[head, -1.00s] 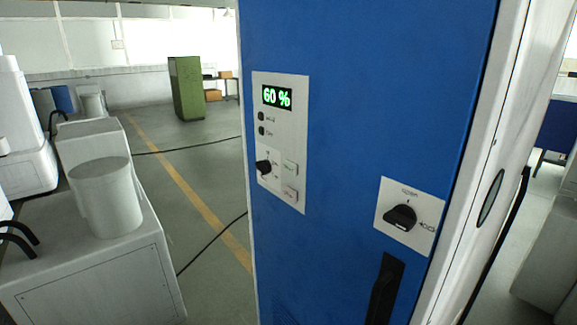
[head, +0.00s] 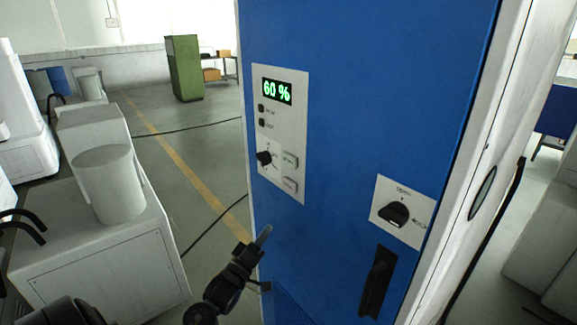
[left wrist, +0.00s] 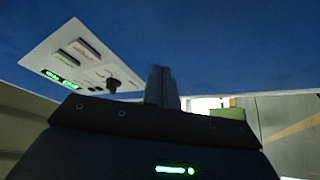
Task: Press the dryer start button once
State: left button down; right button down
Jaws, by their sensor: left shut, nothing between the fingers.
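The dryer's white control panel (head: 283,110) is on a blue cabinet front (head: 370,90). It has a green "60 %" display (head: 277,92), a black knob (head: 264,158) and two small push buttons at lower right. The upper button (head: 290,160) looks pale greenish and the lower button (head: 290,185) pinkish; their lettering is too small to read. My left gripper (head: 265,233) is shut and empty, below the panel and apart from the buttons. In the left wrist view its fingers (left wrist: 162,86) point up, with the tilted panel (left wrist: 82,58) to their left. My right gripper is out of view.
A black rotary switch (head: 394,213) on a white plate and a black handle (head: 377,283) are at the cabinet's lower right. White machine housings (head: 95,245) stand at left. A green cabinet (head: 185,68) stands far back, with open floor before it.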

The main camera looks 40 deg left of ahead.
pick_arm(q)
notch_tip(320, 180, up, 11)
jog(key=s+t, duration=0.3)
jog(key=t+h+p, duration=0.1)
jog(key=t+h, duration=0.1)
jog(key=h, duration=0.2)
send_near(290, 160)
jog(key=s+a+r, duration=0.3)
jog(key=s+r, duration=0.2)
jog(key=shift+s+a+r+m, duration=0.1)
jog(key=shift+a+r+m, duration=0.05)
jog(key=shift+m, duration=0.15)
jog(key=w+d+b, duration=0.1)
jog(key=w+d, duration=0.1)
jog(key=w, duration=0.6)
jog(key=shift+w+d, duration=0.25)
jog(key=shift+w, duration=0.1)
dwell(0.5)
